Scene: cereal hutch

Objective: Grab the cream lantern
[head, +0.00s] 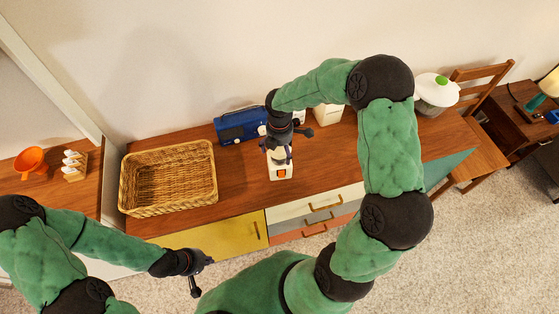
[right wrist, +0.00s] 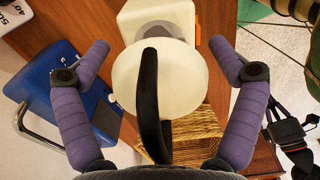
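The cream lantern (head: 281,172) stands on the wooden hutch top near its front edge, with an orange square on its base. In the right wrist view its round cream body (right wrist: 185,85) and black curved handle (right wrist: 148,100) lie between my fingers. My right gripper (head: 284,148) is over the lantern and hides its upper part in the head view. In the right wrist view this gripper (right wrist: 160,48) is open, with a visible gap between each finger and the lantern. My left gripper (head: 202,275) is open and empty in front of the hutch, away from the lantern.
A blue radio (head: 238,126) stands behind the lantern, and a cream item (head: 327,117) is at the back, partly hidden by my right arm. A wicker basket (head: 168,178) is to the left. A white pot (head: 436,90) is at the right. Bare wood lies around the lantern.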

